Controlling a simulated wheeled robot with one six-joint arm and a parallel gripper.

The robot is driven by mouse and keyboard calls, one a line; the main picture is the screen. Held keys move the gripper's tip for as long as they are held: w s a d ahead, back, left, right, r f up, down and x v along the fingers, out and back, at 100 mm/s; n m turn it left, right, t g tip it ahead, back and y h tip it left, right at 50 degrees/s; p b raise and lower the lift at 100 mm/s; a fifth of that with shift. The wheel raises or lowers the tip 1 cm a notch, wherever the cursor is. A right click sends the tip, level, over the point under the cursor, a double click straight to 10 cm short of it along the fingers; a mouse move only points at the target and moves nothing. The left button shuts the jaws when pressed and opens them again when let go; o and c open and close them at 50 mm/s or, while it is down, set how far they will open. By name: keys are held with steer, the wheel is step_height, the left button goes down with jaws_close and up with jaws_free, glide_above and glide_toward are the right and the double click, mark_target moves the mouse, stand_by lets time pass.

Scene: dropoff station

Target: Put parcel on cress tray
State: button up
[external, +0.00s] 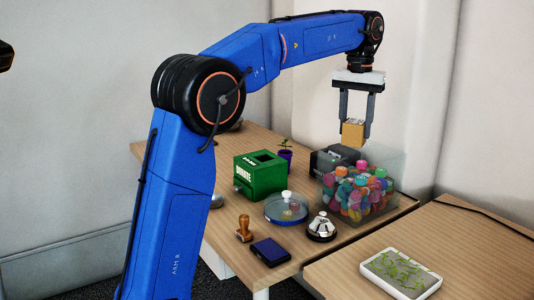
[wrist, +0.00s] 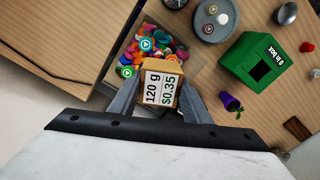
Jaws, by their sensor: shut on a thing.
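The parcel (external: 353,132) is a small tan box. In the wrist view the parcel (wrist: 162,66) shows a white label reading 120 g and $0.35. My gripper (external: 356,121) is shut on it, one finger on each side, and holds it in the air above the clear bin of colourful items. The cress tray (external: 384,287) is a white tray with green sprouts on a grey bed. It lies on the nearer right table, below and in front of my gripper in the external view. The wrist view does not show the tray.
The clear bin (external: 386,212) of colourful round items stands below the parcel. Near it are a dark grey device (external: 322,163), a green box (external: 250,183), a purple plant pot (external: 286,154), a round dish (external: 273,213), a bell (external: 321,232), a stamp (external: 243,234) and an ink pad (external: 270,252). A gap separates the tables.

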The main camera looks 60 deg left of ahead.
steer(key=s+d+m, duration=0.3)
steer(key=s+d, duration=0.1)
steer(key=d, duration=1.1)
steer(key=m, duration=0.2)
glide_above(401, 274)
step_height(401, 274, down, 13)
steer(key=shift+f, duration=2.2)
steer(key=shift+f, duration=0.15)
steer(key=o, duration=1.1)
step_height(401, 274, up, 12)
